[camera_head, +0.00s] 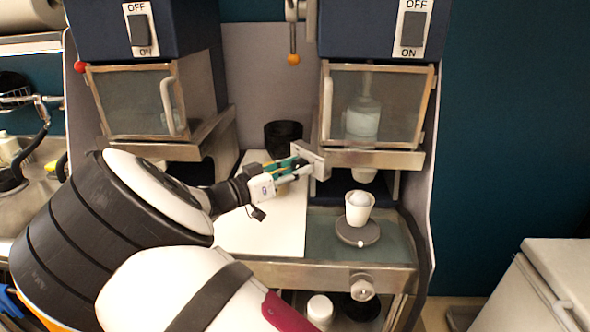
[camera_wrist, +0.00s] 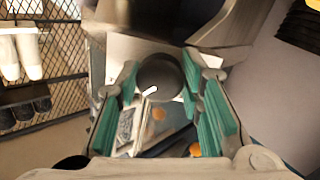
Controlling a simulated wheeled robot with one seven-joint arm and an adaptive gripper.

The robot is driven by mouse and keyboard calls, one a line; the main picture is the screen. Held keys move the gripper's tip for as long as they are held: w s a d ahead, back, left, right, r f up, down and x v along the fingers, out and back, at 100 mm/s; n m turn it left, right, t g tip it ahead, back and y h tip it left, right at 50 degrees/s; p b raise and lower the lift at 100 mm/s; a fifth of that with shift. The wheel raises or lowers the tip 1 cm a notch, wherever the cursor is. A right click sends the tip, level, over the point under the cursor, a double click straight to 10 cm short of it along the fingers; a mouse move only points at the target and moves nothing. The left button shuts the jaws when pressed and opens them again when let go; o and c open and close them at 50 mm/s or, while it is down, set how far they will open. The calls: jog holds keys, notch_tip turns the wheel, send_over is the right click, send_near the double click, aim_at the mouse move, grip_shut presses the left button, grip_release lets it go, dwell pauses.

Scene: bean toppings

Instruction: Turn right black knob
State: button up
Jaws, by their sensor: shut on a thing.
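The round black knob (camera_wrist: 160,72), with a short white mark on its face, sits between the green fingers of my gripper (camera_wrist: 163,88) in the wrist view. The fingers are closed around its two sides. In the head view my gripper (camera_head: 298,166) is at the lower left side of the right machine (camera_head: 375,158), and the knob cannot be made out there behind the fingers. The machine's upper switch (camera_head: 413,30) stands between the OFF and ON labels.
A white cup (camera_head: 358,212) stands on a round grey plate (camera_head: 357,234) below the right machine. A black cylindrical container (camera_head: 283,136) is behind my gripper. A second machine (camera_head: 150,100) stands on the left. A white counter strip (camera_head: 270,228) lies between them.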

jog(key=shift+s+r+n+t+p, duration=0.2)
jog(key=shift+n+p, duration=0.65)
jog(key=shift+n, duration=3.65)
jog(key=shift+w+f+n+t+p, duration=0.1)
jog(key=shift+n+t+p, duration=0.5)
jog(key=shift+n, duration=3.9)
jog(key=shift+g, duration=0.3)
jog(key=o, duration=1.2)
jog(key=shift+c, duration=0.2)
jog(key=v, duration=1.2)
